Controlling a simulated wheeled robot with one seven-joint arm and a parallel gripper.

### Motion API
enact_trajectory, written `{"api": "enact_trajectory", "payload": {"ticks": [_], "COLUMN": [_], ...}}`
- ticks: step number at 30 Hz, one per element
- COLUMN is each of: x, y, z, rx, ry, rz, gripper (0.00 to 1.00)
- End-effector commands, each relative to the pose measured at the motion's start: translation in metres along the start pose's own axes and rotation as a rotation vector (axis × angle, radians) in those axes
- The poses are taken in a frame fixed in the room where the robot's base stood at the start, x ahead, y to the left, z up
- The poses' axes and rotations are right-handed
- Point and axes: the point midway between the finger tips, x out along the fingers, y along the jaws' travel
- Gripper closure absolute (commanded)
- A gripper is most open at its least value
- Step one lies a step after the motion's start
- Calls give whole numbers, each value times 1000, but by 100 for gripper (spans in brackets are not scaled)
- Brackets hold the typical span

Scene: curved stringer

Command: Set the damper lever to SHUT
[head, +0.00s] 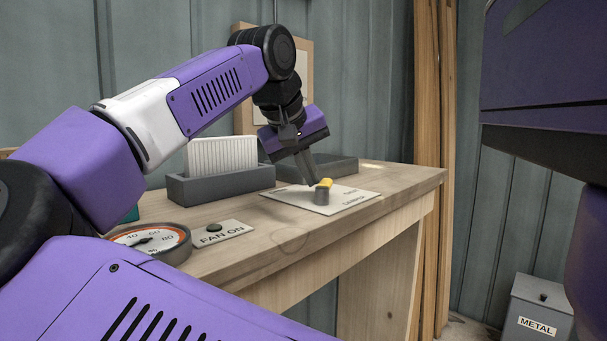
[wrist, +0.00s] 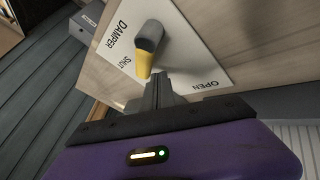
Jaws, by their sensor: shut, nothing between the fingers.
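The damper plate (wrist: 185,58) is a white panel lettered DAMPER, SHUT and OPEN. It also lies on the bench in the head view (head: 346,200). The damper lever (wrist: 148,48) is grey with a yellow end, and it shows in the head view too (head: 324,191). In the wrist view its yellow end points down the picture, beside the word SHUT and well away from OPEN. My gripper (wrist: 157,80) is shut and empty, its fingertips close by the yellow end. I cannot tell whether they touch it. In the head view my gripper (head: 312,182) is left of the lever.
A grey tray (head: 335,166) and a grey holder (head: 220,184) with white ribbed sheets stand behind. A round gauge (head: 150,241) and a FAN ON plate (head: 222,234) are at the bench's near left. A METAL bin (head: 540,306) stands right on the floor.

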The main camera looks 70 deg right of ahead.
Motion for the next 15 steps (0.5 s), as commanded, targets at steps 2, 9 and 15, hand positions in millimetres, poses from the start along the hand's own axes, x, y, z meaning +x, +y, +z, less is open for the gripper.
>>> {"api": "enact_trajectory", "payload": {"ticks": [2,9,15], "x": [2,6,8], "y": [4,12,16], "z": [0,2,3], "rx": [1,1,1], "ry": [0,0,-1], "rz": [0,1,1], "gripper": [100,100,100]}}
